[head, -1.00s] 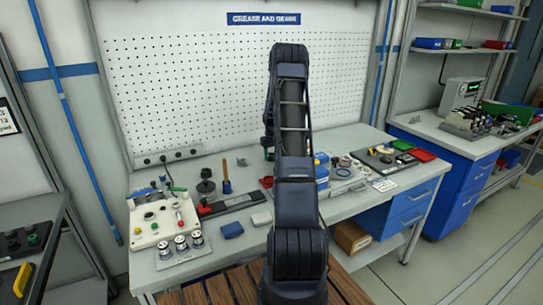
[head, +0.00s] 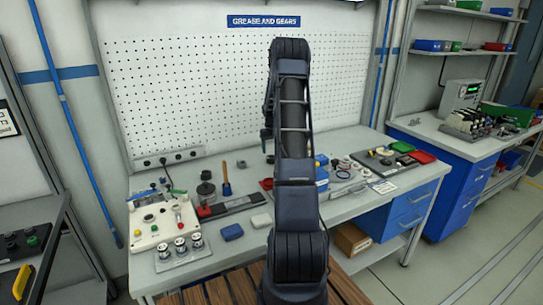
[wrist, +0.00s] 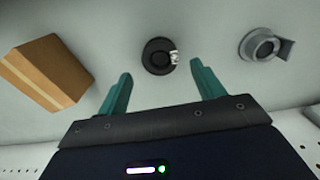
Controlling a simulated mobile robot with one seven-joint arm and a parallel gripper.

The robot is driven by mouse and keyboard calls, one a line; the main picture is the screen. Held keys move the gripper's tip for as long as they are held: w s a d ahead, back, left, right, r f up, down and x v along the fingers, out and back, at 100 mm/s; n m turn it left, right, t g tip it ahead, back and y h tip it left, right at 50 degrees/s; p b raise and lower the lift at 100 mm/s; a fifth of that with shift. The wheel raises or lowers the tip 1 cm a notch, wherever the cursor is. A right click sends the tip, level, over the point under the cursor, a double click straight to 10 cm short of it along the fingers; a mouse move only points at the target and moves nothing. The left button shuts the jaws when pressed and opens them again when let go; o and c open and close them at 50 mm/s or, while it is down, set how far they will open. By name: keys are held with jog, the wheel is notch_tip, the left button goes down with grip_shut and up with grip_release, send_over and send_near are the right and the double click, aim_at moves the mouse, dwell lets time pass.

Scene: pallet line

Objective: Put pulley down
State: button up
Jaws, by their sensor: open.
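In the wrist view, a dark round part with a raised hub, which looks like the pulley (wrist: 157,57), lies on the pale worktop (wrist: 210,20). A small metallic piece touches or overlaps its right edge. My gripper (wrist: 161,72) is open and empty, its two teal fingers spread either side of the pulley in the picture and seemingly above it. In the head view my gripper (head: 266,137) hangs over the back of the bench, partly behind my arm. A small dark thing (head: 270,158) shows on the bench below it; I cannot tell whether it is the pulley.
In the wrist view a brown box (wrist: 45,72) lies left and a grey bearing housing (wrist: 262,46) right. In the head view a control box (head: 163,222), a blue block (head: 232,232) and a dark round stack (head: 205,190) stand left. The pegboard (head: 200,90) rises behind.

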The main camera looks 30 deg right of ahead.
aim_at(271, 158)
jog(key=s+a+r, duration=0.3)
jog(key=a+r, duration=0.1)
jog(key=r, duration=0.3)
jog(key=s+a+r+t, duration=0.1)
jog(key=s+a+r, duration=0.2)
jog(key=r, duration=0.4)
jog(key=s+a+r, duration=0.3)
jog(key=a+r, duration=0.1)
jog(key=r, duration=0.3)
jog(key=s+a+r+t, duration=0.1)
jog(key=s+a+r, duration=0.65)
jog(key=s, duration=0.35)
jog(key=s+a+t, duration=0.1)
jog(key=s+a, duration=0.2)
jog(key=s, duration=0.6)
jog(key=s+a+f, duration=0.1)
jog(key=s+a, duration=0.3)
jog(key=s, duration=0.5)
jog(key=s+a+t, duration=0.1)
jog(key=s+a, duration=0.2)
jog(key=s, duration=0.6)
jog(key=shift+s+a+f+t, duration=0.15)
jog(key=shift+s+a+t, duration=0.15)
jog(key=shift+s, duration=0.05)
